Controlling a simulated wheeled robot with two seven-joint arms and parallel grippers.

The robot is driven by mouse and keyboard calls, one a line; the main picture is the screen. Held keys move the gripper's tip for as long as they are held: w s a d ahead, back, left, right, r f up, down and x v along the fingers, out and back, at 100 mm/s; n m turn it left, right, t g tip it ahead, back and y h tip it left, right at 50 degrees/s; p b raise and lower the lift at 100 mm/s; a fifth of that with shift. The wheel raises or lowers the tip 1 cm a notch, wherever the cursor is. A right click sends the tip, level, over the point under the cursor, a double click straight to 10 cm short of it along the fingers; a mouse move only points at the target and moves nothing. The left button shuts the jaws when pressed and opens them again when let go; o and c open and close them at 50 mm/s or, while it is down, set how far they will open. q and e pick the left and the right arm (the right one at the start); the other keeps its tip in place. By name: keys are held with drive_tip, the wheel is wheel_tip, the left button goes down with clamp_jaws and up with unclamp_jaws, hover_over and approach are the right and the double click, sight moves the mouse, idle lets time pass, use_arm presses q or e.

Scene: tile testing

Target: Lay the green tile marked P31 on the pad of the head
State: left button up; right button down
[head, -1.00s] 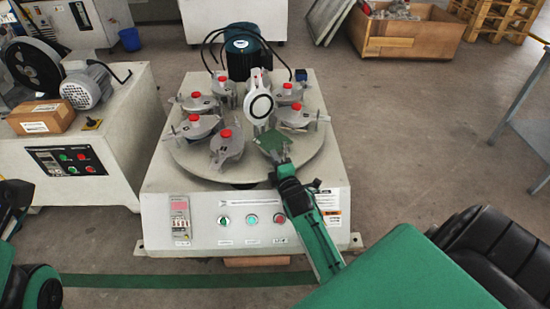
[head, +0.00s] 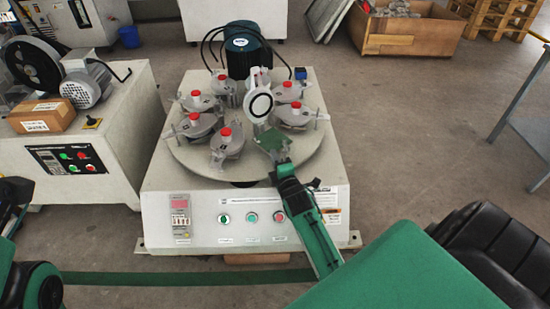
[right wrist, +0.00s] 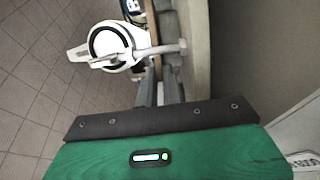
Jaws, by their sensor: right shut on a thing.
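The green tile (head: 271,139) is at the front right of the round turntable (head: 195,163) in the head view. My right gripper (head: 279,163) is shut on its near edge. The tile's marking is too small to read. Behind the tile stands a raised white part with a black ring (head: 258,104), which also shows in the right wrist view (right wrist: 108,42). The pad under or near the tile is hidden, and I cannot tell whether the tile touches it. In the right wrist view my right gripper's fingers (right wrist: 160,90) point away from the camera. My left gripper is out of view.
Several grey heads with red knobs, such as the front one (head: 227,143), ring the turntable close to the tile. A dark motor (head: 246,50) stands behind. The machine's front panel (head: 245,215) has buttons.

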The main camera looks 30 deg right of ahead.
drive_tip(key=c, duration=1.5)
unclamp_jaws()
drive_tip(key=shift+o, duration=1.1)
drive_tip(key=shift+f, duration=0.1)
drive_tip(key=shift+s, duration=0.1)
drive_tip(key=shift+f+p+v, duration=0.2)
drive_tip(key=shift+p+v, duration=1.15)
drive_tip(key=shift+v, duration=1.2)
